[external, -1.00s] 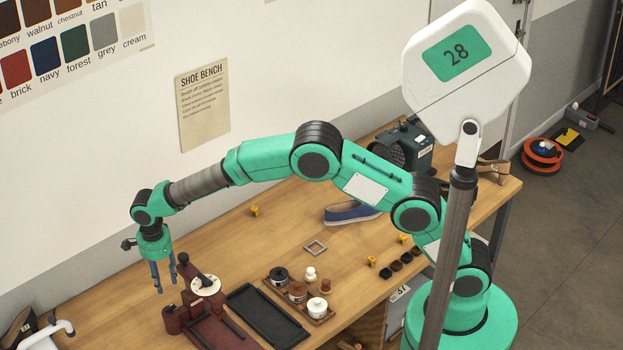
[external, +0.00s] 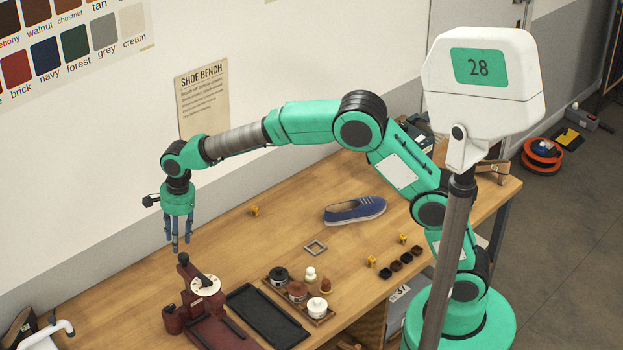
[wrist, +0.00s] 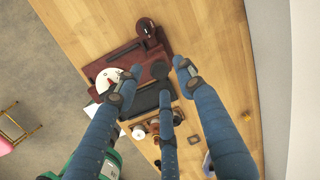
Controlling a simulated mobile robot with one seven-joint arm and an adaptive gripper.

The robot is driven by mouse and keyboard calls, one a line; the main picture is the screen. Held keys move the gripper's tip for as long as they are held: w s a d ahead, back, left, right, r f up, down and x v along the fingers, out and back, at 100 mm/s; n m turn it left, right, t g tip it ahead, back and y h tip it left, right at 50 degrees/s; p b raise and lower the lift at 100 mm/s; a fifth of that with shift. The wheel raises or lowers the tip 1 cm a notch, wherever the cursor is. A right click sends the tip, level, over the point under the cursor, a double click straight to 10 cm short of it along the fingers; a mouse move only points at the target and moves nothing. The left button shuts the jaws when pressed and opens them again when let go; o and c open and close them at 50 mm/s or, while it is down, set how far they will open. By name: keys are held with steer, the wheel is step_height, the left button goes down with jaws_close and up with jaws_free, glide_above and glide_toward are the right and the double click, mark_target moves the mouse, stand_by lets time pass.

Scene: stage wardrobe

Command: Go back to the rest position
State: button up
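My gripper (external: 178,246) hangs fingers down above the left part of the wooden bench (external: 128,290), clear of its surface. It is behind and a little above the dark red tool (external: 172,319) with a round white dial (external: 206,285). In the wrist view the blue fingers of my gripper (wrist: 160,72) are spread apart with nothing between them. Below them show the dark red tool and a black tray. My arm is bent at a raised elbow over the bench.
A black tray (external: 262,316) and a wooden tray (external: 270,285) with several jars and bottles lie right of the tool. The bench's back left is clear.

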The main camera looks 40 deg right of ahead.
steer(key=s+d+r+n+t+b, duration=0.15)
steer(key=s+d+r, duration=0.3)
steer(key=d, duration=0.55)
steer(key=s+d+r+n+b, duration=0.1)
steer(key=s+d+r+n, duration=0.3)
steer(key=d, duration=0.6)
steer(key=s+d+r+n+t+b, duration=0.15)
steer(key=s+d+r, duration=0.35)
steer(key=d, duration=0.5)
steer(key=s+d+f+n+t+b, duration=0.1)
steer(key=s+d+f+n, duration=0.1)
steer(key=s+d, duration=0.7)
steer(key=s+d+f+n+h+b, duration=0.1)
steer(key=s+d+f+n+b, duration=0.1)
steer(key=s+d+n, duration=0.3)
steer(key=s+d, duration=0.4)
steer(key=s, duration=0.5)
steer(key=shift+s+d+f+n+t, duration=0.3)
steer(key=shift+s+f+t, duration=0.05)
steer(key=shift+s+t, duration=0.05)
steer(key=shift+o, duration=0.2)
steer(key=shift+w+r, duration=0.1)
